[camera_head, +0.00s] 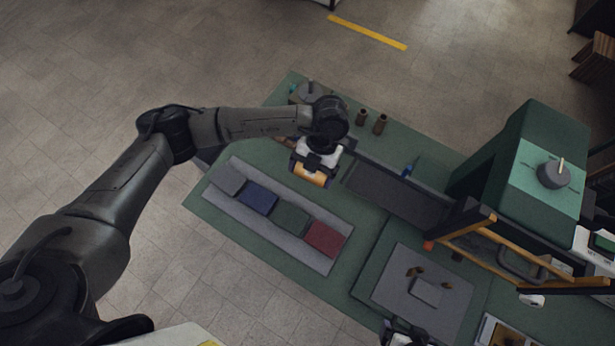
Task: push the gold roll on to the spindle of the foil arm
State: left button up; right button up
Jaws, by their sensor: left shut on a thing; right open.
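My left gripper (312,165) is shut on the gold roll (312,176) and holds it above the green table, behind the row of velvet covers. The jaws hide part of the roll. A green press (520,150) with a dial on top stands at the right. A wood-coloured frame (468,224) juts from its front; I cannot tell which part is the foil arm, and the spindle is not clearly visible. The roll is well to the left of the press. My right gripper (404,335) is open at the bottom edge, partly cut off.
Grey, blue, green and red covers (325,239) lie on a grey tray (300,254). Two brown cylinders (380,124) stand at the back. A dark tray (390,195) lies between roll and press.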

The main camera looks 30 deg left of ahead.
pick_arm(q)
jog(key=s+d+f+n+t+h+b, duration=0.1)
jog(key=s+f+n+t+h+b, duration=0.1)
jog(key=f+n, duration=0.55)
jog(key=s+f+n+t+h+b, duration=0.1)
jog(key=s+f+n+h+b, duration=0.15)
jog(key=f+n, duration=0.55)
jog(key=w+n+b, duration=0.1)
jog(key=w+b, duration=0.4)
jog(key=w, duration=0.2)
jog(key=shift+w+r+t, duration=0.15)
jog(key=shift+t, duration=0.15)
jog(key=shift+d+n, duration=0.1)
jog(key=shift+n, duration=0.15)
jog(key=shift+p, duration=0.35)
jog(key=shift+p, duration=0.4)
jog(key=shift+w, duration=0.2)
dwell(0.6)
